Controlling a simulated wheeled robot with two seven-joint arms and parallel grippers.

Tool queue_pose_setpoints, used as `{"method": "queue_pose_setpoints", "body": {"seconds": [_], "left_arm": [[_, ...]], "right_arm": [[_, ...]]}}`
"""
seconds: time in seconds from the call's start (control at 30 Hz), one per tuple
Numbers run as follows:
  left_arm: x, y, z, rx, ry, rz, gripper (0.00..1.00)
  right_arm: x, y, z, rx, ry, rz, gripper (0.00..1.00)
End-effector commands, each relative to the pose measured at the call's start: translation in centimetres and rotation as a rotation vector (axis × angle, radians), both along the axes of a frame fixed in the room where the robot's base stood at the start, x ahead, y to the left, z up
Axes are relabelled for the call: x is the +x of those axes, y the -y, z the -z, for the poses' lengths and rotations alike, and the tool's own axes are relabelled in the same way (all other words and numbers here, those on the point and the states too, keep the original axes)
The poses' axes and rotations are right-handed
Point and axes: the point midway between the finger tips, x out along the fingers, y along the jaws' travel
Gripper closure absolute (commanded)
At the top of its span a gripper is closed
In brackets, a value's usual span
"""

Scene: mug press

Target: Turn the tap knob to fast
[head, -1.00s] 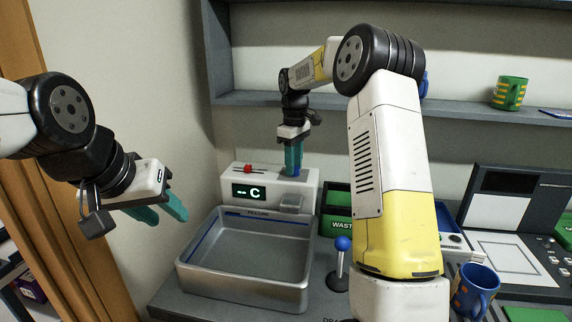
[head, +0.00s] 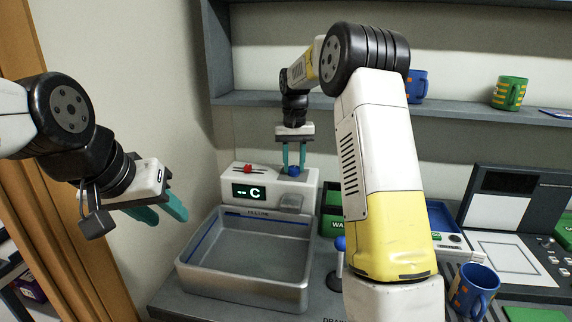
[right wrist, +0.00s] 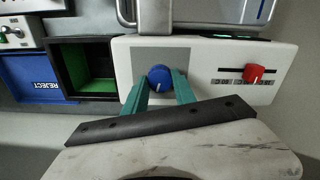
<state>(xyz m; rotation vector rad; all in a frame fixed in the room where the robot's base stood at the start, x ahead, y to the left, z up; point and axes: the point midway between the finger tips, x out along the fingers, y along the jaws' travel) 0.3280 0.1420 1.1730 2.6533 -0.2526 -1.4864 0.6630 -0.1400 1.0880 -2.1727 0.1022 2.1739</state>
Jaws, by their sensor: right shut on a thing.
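A blue round knob (head: 293,171) with a pale pointer line sits on top of the white tap box (head: 228,177). In the right wrist view the knob (right wrist: 159,77) sits between the teal fingers of my right gripper (right wrist: 161,84), which is shut on it. The right gripper (head: 294,168) comes down from above in the head view. The box's front display (head: 249,192) shows dashes and a C. My left gripper (head: 163,211) is open and empty at the left.
A grey metal basin (head: 205,285) stands in front of the box. A green bin (head: 332,223) and a blue-topped lever (head: 338,262) are to its right, partly behind my right arm. A blue mug (head: 480,285) stands at front right. A shelf (head: 470,109) runs above.

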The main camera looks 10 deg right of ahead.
Motion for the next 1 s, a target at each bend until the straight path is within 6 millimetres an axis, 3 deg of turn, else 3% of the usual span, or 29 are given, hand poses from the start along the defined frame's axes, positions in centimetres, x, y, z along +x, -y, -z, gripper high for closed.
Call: {"method": "queue_pose_setpoints", "body": {"seconds": [0.5, 1.0], "left_arm": [[0.00, 0.00, 0.00, 0.000, 0.000, 0.000, 0.60], [0.00, 0.00, 0.00, 0.000, 0.000, 0.000, 0.60]], "right_arm": [[0.07, -0.02, -0.12, 0.000, 0.004, 0.442, 1.00], [0.09, 0.04, -0.13, 0.001, 0.004, 0.623, 1.00]]}}
